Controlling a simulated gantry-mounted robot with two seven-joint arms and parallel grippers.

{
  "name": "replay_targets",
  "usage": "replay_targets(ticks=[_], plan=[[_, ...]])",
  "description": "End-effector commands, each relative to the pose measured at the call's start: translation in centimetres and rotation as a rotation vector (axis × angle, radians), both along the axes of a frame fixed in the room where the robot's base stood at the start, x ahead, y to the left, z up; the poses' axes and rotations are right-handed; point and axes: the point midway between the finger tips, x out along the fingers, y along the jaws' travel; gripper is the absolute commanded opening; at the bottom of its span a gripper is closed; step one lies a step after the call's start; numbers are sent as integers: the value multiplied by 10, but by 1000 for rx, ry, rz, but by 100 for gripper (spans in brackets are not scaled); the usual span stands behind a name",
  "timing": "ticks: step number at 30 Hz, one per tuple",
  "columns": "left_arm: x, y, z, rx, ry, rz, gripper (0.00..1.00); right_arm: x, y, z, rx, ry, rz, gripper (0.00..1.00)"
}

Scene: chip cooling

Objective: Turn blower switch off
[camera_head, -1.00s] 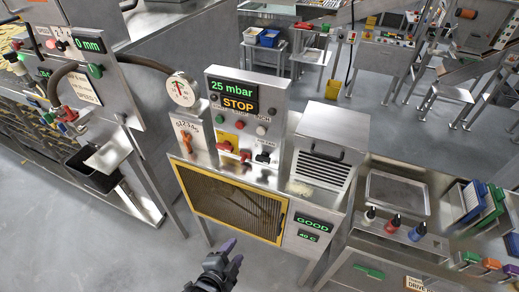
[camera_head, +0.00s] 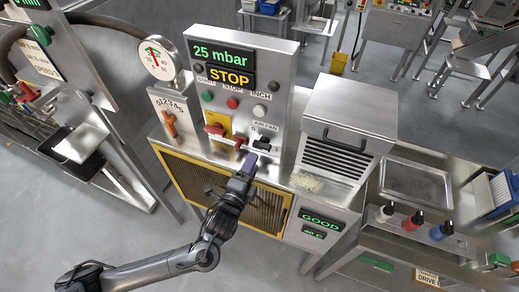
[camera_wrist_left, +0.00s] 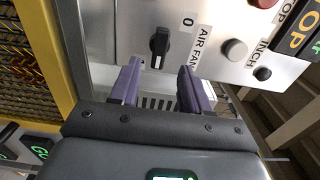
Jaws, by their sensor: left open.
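The blower switch is a black rotary knob (camera_head: 262,144) at the lower right of the steel control panel (camera_head: 278,85), by the "AIR FAN" label. In the left wrist view the knob (camera_wrist_left: 159,42) sits beside a "0" mark and the "AIR FAN" lettering. My left gripper (camera_head: 250,162) is open, with its purple fingers pointing at the panel just in front of the knob. In the wrist view the knob lies just beyond the gap between the two fingertips (camera_wrist_left: 159,66). Whether a finger touches it I cannot tell. My right gripper is not in view.
Left of the knob are a red switch (camera_head: 214,131) on a yellow plate and push buttons. Displays above read "25 mbar" and "STOP". A vented steel box (camera_head: 345,120) with a handle stands right. Below is a yellow-framed mesh guard (camera_head: 180,170).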

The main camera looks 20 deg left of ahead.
Motion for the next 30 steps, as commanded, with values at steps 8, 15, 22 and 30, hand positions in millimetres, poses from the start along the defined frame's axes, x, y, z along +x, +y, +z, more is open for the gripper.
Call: replay_targets(ticks=[8,15,22,30], plan=[[43,-1,2,0,0,1,47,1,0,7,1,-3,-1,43],[62,-2,0,-1,1,0,47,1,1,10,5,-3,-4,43],[65,-2,0,-1,2,-1,47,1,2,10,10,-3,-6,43],[65,-2,0,-1,2,-1,25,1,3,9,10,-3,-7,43]])
